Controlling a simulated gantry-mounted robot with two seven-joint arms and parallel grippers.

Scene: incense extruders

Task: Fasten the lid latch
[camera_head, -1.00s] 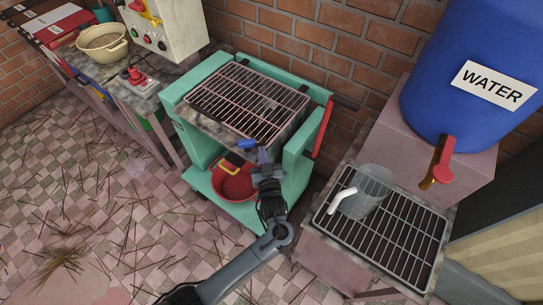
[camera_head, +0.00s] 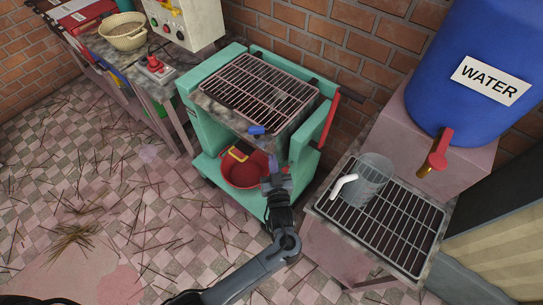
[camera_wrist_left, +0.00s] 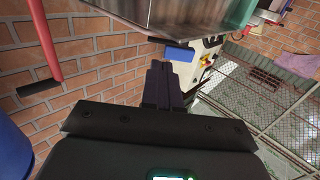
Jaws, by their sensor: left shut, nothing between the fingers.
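The green machine (camera_head: 212,158) has a grated lid (camera_head: 258,91) lying flat on its top. A small blue latch tab (camera_head: 257,130) shows at the front edge of the lid. It also shows as a blue block (camera_wrist_left: 180,53) in the left wrist view. My left gripper (camera_head: 272,161) is shut and empty, in front of the machine and just below and right of the tab. In the left wrist view the closed fingers (camera_wrist_left: 158,68) point toward the blue block, with a gap seeming to remain. I cannot tell whether the latch is engaged. My right gripper is not in view.
A red basin (camera_head: 245,177) sits on the machine's lower shelf, behind my left gripper. A red lever (camera_head: 328,117) is on its right side. A rack table with a clear jug (camera_head: 368,180) and a blue water barrel (camera_head: 470,75) stand right. Floor at left is open, strewn with sticks.

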